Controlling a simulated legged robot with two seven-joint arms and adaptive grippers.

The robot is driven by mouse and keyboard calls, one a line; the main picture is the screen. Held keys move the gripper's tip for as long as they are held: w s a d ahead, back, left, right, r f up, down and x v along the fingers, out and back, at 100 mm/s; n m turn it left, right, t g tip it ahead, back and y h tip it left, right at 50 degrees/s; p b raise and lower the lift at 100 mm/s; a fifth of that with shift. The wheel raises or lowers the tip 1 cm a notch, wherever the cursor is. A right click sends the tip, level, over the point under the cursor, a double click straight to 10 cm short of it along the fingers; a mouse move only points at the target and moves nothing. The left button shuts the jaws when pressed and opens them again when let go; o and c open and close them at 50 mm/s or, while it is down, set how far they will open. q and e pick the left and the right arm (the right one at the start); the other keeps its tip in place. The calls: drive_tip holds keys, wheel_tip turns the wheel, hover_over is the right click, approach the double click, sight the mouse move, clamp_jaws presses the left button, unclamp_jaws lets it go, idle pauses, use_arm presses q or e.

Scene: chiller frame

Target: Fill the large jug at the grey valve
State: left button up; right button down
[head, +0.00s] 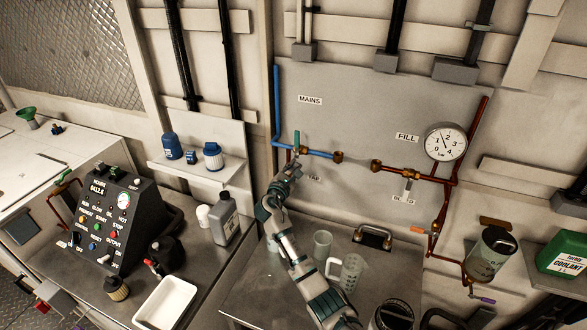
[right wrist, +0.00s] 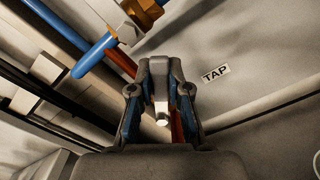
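My right gripper (head: 288,172) is at the wall panel beside the partly hidden TAP label, below the blue pipe. In the right wrist view its fingers (right wrist: 160,75) close in on both sides of a grey valve handle (right wrist: 161,100), whose pale end points toward the camera. The fingers look shut on it. The gripper hides the valve in the head view. A large clear jug (head: 351,272) with a side handle stands upright on the metal bench, right of my right forearm. It looks empty. My left gripper is not in view.
A smaller clear beaker (head: 322,245) stands beside the jug. A green-handled valve (head: 297,141) sits above my gripper. The gauge (head: 445,141) and copper pipes (head: 410,173) are at right. A control box (head: 108,225) and white tray (head: 166,303) are at left.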

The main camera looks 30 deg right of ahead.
drive_tip(key=shift+d+f, duration=0.1)
drive_tip(key=shift+f, duration=0.05)
use_arm(q)
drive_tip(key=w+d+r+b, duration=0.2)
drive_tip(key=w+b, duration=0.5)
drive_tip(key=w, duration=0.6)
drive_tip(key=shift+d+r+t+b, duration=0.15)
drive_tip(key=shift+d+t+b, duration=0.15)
drive_tip(key=shift+b, duration=0.05)
use_arm(e)
wheel_tip(320, 180, down, 6)
drive_tip(key=s+d+m, duration=0.1)
drive_tip(key=s+m, duration=0.1)
drive_tip(key=m, duration=0.9)
drive_tip(key=shift+d+m, duration=0.25)
drive_tip(key=shift+m, duration=0.15)
drive_tip(key=c, duration=1.1)
unclamp_jaws()
drive_tip(key=shift+r, duration=0.25)
